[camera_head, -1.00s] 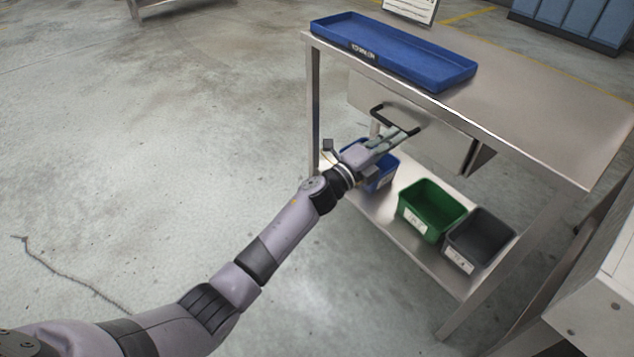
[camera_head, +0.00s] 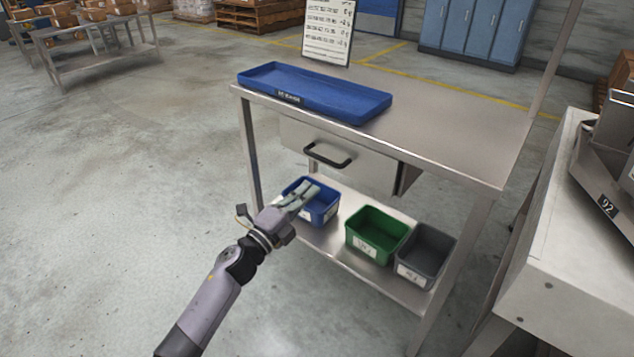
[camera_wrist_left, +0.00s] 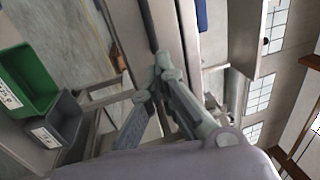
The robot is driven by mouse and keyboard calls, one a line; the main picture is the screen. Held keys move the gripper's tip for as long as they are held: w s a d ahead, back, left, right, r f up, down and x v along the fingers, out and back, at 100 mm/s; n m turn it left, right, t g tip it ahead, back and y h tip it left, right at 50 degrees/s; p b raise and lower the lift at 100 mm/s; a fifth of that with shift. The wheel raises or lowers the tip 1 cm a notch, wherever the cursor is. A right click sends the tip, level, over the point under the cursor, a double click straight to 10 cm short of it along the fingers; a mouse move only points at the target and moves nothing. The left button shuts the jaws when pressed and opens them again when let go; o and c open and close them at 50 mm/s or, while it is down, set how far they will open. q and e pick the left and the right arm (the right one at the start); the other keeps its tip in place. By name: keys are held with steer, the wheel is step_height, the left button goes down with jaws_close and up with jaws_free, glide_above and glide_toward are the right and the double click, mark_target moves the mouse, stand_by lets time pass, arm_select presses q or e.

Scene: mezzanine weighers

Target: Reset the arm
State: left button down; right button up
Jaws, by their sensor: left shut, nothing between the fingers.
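My left arm reaches in from the bottom of the head view. Its gripper (camera_head: 306,197) is shut and empty, in front of the blue bin (camera_head: 325,212) in the picture and below the drawer handle (camera_head: 328,156). It looks apart from the handle. The gripper's fingers (camera_wrist_left: 165,68) also show shut in the left wrist view, with the metal table parts behind them. The drawer (camera_head: 370,168) under the tabletop stands slightly out. My right gripper is in neither view.
A blue tray (camera_head: 345,103) lies on the steel table (camera_head: 455,125). A green bin (camera_head: 375,235) and a grey bin (camera_head: 428,255) stand on the lower shelf. A large grey machine (camera_head: 545,265) stands close at right.

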arm_select(q)
steer(key=s+a+f+n+g+y, duration=0.3)
steer(key=s+a+f+n+y, duration=1)
steer(key=a+f+n, duration=0.4)
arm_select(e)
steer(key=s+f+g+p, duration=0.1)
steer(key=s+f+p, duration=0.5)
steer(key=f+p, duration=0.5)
arm_select(q)
steer(key=s+a+f+n+g+p, duration=0.1)
steer(key=s+f, duration=0.6)
steer(key=s, duration=0.8)
steer(key=s+a+f+n+g+p, duration=0.1)
steer(key=s+f+n+g+p, duration=0.2)
steer(key=s+f+g, duration=0.4)
steer(key=s+f+n+g+p, duration=0.2)
steer(key=s+f, duration=0.6)
steer(key=s, duration=1.5)
steer(key=g+p, duration=0.2)
steer(key=shift+a+f+p, duration=0.3)
steer(key=shift+a+p, duration=0.05)
steer(key=shift+a, duration=0.05)
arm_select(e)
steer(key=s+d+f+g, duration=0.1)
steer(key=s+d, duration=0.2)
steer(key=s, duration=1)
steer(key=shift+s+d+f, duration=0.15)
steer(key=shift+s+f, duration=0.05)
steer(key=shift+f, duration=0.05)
